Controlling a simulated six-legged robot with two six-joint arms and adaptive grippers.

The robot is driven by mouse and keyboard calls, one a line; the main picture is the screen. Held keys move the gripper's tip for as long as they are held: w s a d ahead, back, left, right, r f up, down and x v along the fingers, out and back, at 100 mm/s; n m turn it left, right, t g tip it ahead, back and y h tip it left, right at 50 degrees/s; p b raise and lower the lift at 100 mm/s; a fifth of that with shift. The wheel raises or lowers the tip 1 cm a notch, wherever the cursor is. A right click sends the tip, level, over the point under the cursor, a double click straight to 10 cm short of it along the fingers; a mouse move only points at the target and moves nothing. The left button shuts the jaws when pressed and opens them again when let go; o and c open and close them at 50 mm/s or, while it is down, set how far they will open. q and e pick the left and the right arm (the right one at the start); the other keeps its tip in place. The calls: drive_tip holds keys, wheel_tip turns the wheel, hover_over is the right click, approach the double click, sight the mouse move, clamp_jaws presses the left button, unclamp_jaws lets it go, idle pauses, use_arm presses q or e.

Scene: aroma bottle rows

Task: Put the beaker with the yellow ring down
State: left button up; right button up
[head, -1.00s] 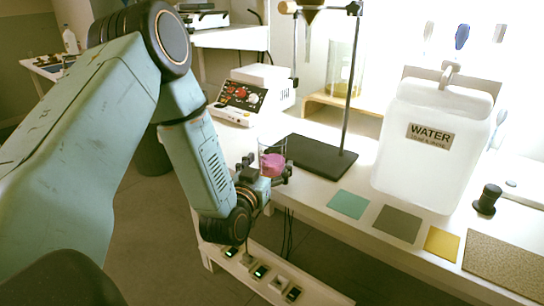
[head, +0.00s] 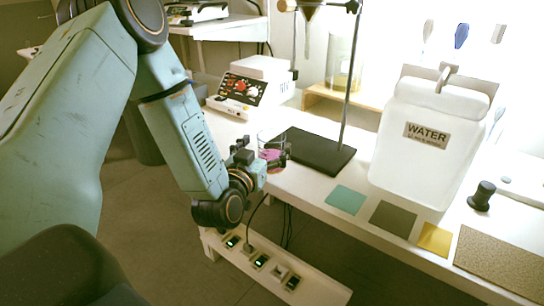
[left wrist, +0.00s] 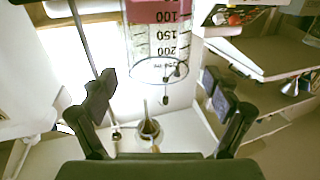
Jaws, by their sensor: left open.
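A clear glass beaker (head: 272,155) with pink liquid is upright at the left edge of the white table. My left gripper (head: 264,158) is at the beaker in the head view. Its fingers (left wrist: 160,95) are spread apart in the left wrist view, with clear gaps beside the glass. The beaker's base is partly hidden by the gripper in the head view. My right gripper is not in view.
A black stand base (head: 318,152) with a rod is just right of the beaker. Green (head: 346,199), grey-brown (head: 393,218) and yellow (head: 434,239) squares lie along the front edge. A WATER container (head: 425,160) stands behind them. A device with knobs (head: 245,88) is behind the beaker.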

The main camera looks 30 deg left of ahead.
sight(276, 131)
use_arm(q)
drive_tip(key=b+x, duration=0.1)
drive_tip(key=x, duration=0.3)
drive_tip(key=shift+w, duration=0.15)
drive_tip(key=shift+c, duration=0.7)
clamp_jaws()
drive_tip(key=shift+r, duration=0.1)
